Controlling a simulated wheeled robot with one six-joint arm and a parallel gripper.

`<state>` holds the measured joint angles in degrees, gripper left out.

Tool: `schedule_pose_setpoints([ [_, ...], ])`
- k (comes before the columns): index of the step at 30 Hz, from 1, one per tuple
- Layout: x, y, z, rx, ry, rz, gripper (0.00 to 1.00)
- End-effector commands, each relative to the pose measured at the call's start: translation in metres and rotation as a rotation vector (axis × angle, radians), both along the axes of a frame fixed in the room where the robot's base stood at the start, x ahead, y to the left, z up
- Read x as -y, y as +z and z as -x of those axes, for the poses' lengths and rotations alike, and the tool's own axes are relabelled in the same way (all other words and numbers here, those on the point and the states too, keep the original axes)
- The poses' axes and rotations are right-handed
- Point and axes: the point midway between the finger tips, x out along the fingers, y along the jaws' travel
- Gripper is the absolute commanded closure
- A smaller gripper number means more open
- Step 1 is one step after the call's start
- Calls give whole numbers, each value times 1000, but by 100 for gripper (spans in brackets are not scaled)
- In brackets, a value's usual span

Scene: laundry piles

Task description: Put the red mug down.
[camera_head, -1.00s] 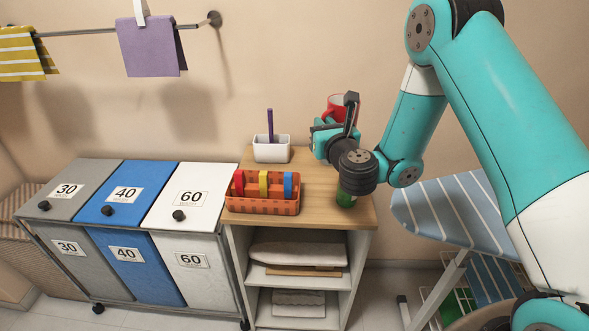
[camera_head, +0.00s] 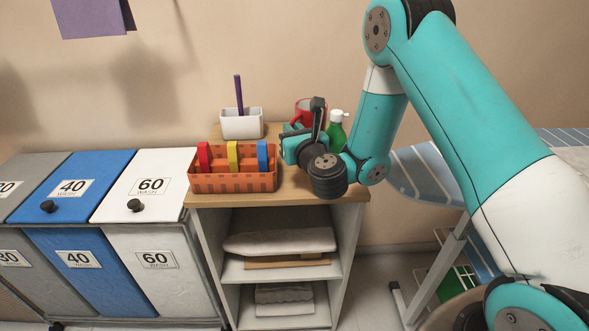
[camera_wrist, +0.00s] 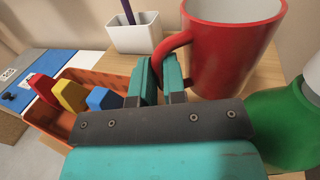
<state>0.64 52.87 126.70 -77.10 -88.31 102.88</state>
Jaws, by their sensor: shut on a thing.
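The red mug (camera_head: 304,106) is upright over the back right part of the wooden shelf top (camera_head: 290,190), partly hidden behind my gripper (camera_head: 298,128) in the head view. In the wrist view my gripper (camera_wrist: 160,78) is shut on the handle of the mug (camera_wrist: 225,55), at the mug's left side. The mug's base is at or just above the wood; I cannot tell whether it touches. A green bottle (camera_head: 336,134) with a white top stands close to the right of the mug; it also shows in the wrist view (camera_wrist: 285,125).
An orange basket (camera_head: 232,183) with red, yellow and blue items is at the front left of the top. A white pot (camera_head: 241,126) with a purple stick stands behind it. Lidded laundry bins (camera_head: 140,185) are left, an ironing board (camera_head: 425,175) right.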

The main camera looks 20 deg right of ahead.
Motion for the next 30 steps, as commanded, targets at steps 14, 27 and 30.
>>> schedule_pose_setpoints([
  [14,2,-57,0,2,-3,1,100],
  [27,2,-61,0,2,-3,1,100],
  [30,2,-61,0,0,-3,1,73],
])
